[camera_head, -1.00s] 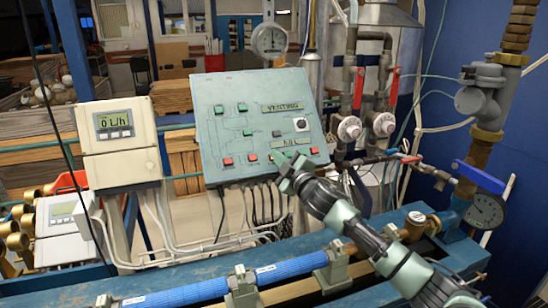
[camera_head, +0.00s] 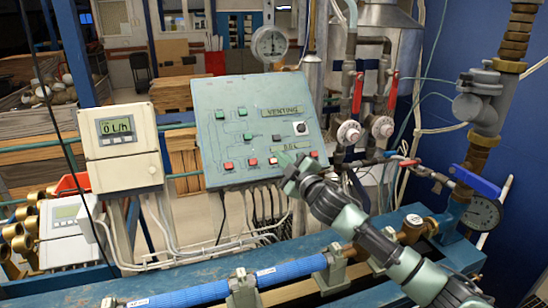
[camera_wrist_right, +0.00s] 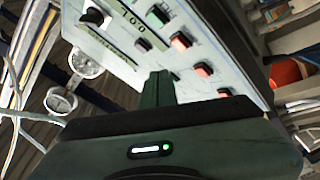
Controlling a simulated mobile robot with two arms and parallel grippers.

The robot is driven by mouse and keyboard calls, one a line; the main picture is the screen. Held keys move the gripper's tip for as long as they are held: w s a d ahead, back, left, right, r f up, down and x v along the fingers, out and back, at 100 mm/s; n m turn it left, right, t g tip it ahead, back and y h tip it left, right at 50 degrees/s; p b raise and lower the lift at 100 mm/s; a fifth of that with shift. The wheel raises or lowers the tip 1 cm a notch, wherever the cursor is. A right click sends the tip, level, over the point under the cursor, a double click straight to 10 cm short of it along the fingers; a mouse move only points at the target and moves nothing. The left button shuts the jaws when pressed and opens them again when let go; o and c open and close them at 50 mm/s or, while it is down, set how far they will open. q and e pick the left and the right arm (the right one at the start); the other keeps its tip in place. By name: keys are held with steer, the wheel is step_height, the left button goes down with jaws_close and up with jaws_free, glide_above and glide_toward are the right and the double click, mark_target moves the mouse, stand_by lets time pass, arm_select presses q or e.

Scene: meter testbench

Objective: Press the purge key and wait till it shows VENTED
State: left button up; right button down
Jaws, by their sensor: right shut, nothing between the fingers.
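The pale blue-grey control panel (camera_head: 212,110) stands tilted at the middle, with green, red and dark keys. Its upper display (camera_head: 281,109) reads VENTING; the lower display (camera_head: 290,145) is too small to read surely. I cannot tell which key is the purge key. My right gripper (camera_head: 294,174) is shut and empty at the panel's lower right edge, its tips just below the row of red keys. In the right wrist view, the shut fingers (camera_wrist_right: 157,90) point at the panel face (camera_wrist_right: 205,55) near red keys (camera_wrist_right: 181,41); contact is unclear. My left gripper is out of view.
A white flow meter (camera_head: 121,139) reading 0 L/h stands left of the panel. Pipes with red-handled valves (camera_head: 358,92) rise at the right. A blue pipe (camera_head: 205,289) runs along the bench in front. Cables (camera_head: 262,205) hang below the panel.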

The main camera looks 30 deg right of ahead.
steer(key=shift+s+a+r+p, duration=0.2)
steer(key=shift+s+r+p, duration=0.15)
steer(key=shift+s+r, duration=0.35)
steer(key=shift+s+a+r+p, duration=0.15)
steer(key=shift+s+r+p, duration=0.3)
steer(key=shift+s+p, duration=0.1)
steer(key=shift+w, duration=0.1)
stand_by(3.8)
